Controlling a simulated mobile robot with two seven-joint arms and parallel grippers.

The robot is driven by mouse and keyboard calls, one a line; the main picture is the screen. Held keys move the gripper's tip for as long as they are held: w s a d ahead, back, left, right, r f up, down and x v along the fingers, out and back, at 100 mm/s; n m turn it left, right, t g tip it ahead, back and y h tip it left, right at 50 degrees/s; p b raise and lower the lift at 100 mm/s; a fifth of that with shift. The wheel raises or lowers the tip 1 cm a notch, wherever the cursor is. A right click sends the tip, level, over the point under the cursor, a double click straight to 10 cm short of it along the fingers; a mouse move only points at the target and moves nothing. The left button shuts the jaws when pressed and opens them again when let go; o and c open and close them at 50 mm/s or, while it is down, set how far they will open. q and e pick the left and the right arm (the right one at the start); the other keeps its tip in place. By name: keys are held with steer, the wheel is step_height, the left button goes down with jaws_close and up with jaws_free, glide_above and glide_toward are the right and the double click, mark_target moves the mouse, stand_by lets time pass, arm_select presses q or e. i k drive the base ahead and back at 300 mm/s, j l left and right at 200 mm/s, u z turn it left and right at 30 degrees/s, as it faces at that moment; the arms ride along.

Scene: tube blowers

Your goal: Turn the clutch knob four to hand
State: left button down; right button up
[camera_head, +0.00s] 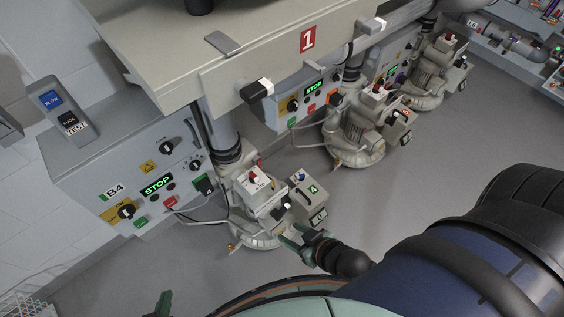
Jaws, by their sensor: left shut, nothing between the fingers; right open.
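The nearest blower (258,238) stands on the floor below the B4 panel. A grey box with a green 4 (313,189) is mounted on its right side, with a small blue-and-white knob (299,176) on top. Which knob is the clutch knob, and its setting, are too small to tell. A white block with a red top (253,178) sits to the left of the box. My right gripper (293,238) is open just below the box, close to the blower; I cannot tell whether it touches. My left gripper (163,302) is shut at the bottom edge, partly cut off.
The B4 panel (118,192) shows a green STOP and has several knobs. A grey bench marked with a red 1 (308,39) overhangs the blowers. Two more blowers (352,140) (428,80) stand behind. Cables run near the first blower. The floor (430,160) at right is clear.

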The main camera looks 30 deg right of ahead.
mark_target(254, 179)
steer(key=k+z, duration=0.45)
steer(key=z, duration=0.15)
steer(key=k, duration=0.65)
